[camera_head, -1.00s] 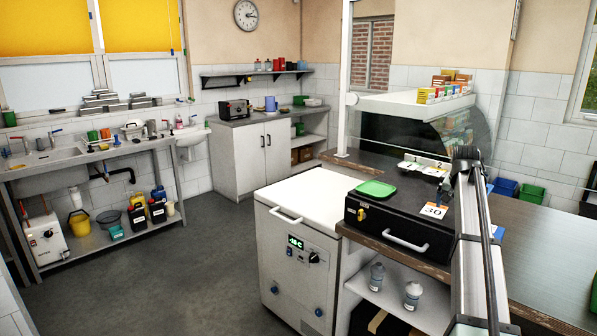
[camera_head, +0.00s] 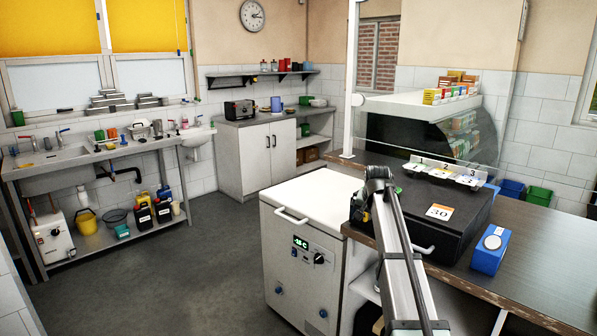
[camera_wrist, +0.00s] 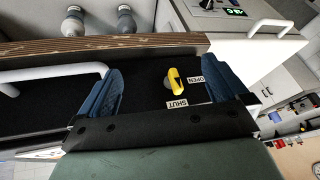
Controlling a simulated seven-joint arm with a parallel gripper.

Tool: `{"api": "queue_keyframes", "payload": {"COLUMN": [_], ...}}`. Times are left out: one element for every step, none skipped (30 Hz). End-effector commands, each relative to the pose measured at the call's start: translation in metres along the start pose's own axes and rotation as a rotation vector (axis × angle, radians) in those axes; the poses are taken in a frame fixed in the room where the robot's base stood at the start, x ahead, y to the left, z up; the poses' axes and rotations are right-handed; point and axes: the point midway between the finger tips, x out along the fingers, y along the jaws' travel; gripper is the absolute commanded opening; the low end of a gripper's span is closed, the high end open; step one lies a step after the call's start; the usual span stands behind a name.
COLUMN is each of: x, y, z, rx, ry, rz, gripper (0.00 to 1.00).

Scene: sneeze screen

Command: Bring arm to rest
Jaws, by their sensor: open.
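My gripper (camera_head: 362,208) is at the end of my arm, by the left front corner of the black case (camera_head: 470,222) on the counter. In the wrist view its two blue fingers (camera_wrist: 163,88) stand wide apart with nothing between them. Beyond them is the case's dark front, with a yellow knob (camera_wrist: 175,78) between OPEN and SHUT labels and a white handle (camera_wrist: 55,72) at the left. I cannot tell whether the gripper touches the case. My arm hides part of the case front in the head view.
A white chest freezer (camera_head: 310,190) stands left of the case. A blue box (camera_head: 490,250) sits on the counter at the right. A numbered holder (camera_head: 442,172) and a glass-fronted display (camera_head: 440,120) are behind. Bottles (camera_wrist: 73,20) stand on a shelf below. Open floor lies to the left.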

Motion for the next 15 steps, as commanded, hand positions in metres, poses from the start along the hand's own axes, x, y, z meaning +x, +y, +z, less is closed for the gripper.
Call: {"api": "queue_keyframes", "payload": {"x": [0.015, 0.024, 0.036, 0.045, 0.055, 0.067, 0.077, 0.086, 0.098, 0.106, 0.116, 0.127, 0.136, 0.144, 0.155], "y": [0.005, 0.007, 0.01, 0.013, 0.016, 0.019, 0.022, 0.025, 0.029, 0.033, 0.036, 0.04, 0.044, 0.047, 0.052], "z": [0.013, 0.02, 0.03, 0.038, 0.046, 0.057, 0.066, 0.074, 0.086, 0.095, 0.105, 0.117, 0.127, 0.137, 0.15], "rx": [-0.007, -0.012, -0.019, -0.025, -0.031, -0.038, -0.044, -0.05, -0.059, -0.065, -0.071, -0.079, -0.085, -0.091, -0.1], "ry": [-0.018, -0.028, -0.042, -0.053, -0.065, -0.08, -0.092, -0.104, -0.12, -0.132, -0.145, -0.161, -0.175, -0.187, -0.204], "rz": [0.007, 0.011, 0.017, 0.02, 0.025, 0.03, 0.035, 0.039, 0.045, 0.049, 0.053, 0.059, 0.063, 0.067, 0.073], "gripper": [1.0, 1.0, 1.0, 1.0, 1.0, 1.0, 1.0, 1.0, 1.0, 1.0, 1.0, 1.0, 1.0, 1.0, 1.0]}}
